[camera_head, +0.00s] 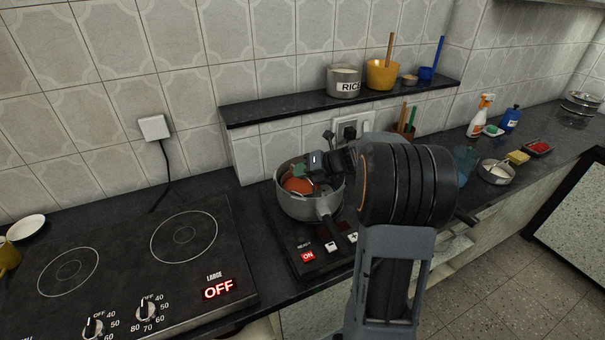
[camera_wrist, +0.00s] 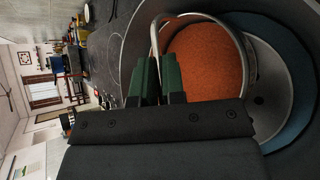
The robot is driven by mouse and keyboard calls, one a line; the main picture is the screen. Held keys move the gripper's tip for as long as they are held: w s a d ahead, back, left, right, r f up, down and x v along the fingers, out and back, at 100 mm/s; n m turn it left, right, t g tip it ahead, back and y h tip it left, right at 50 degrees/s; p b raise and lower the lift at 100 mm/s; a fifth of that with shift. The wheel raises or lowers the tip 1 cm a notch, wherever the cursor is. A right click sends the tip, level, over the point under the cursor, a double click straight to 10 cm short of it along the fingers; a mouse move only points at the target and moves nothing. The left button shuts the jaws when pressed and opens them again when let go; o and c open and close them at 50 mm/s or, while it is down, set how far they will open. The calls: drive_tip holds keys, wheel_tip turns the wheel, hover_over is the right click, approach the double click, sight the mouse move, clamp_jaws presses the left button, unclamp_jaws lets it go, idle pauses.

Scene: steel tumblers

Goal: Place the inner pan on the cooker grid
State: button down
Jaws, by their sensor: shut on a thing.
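The inner pan (camera_head: 297,186) sits inside a larger grey pot (camera_head: 299,207), with orange contents showing. In the wrist view the inner pan (camera_wrist: 272,72) is a round metal pan with an orange fill and a thin curved metal loop. A blue band lies outside its rim, within the outer pot. My gripper (camera_head: 301,171) reaches in over the pot from the right. Its green fingertips (camera_wrist: 161,78) are shut at the loop on the left side of the inner pan. The exact grip point is partly hidden by the fingers. I cannot make out a cooker grid.
The pot stands on a small black cooker (camera_head: 281,233) reading ON. A larger cooktop (camera_head: 117,285) at left reads OFF and its rings are bare. A bowl (camera_head: 496,172) and bottles stand at right.

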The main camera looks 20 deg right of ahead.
drive_tip(key=c, duration=1.2)
unclamp_jaws()
drive_tip(key=shift+s+d, duration=0.1)
drive_tip(key=p+v, duration=0.1)
drive_tip(key=v, duration=1)
drive_tip(key=shift+s+d+r, duration=0.2)
drive_tip(key=shift+d+r, duration=0.05)
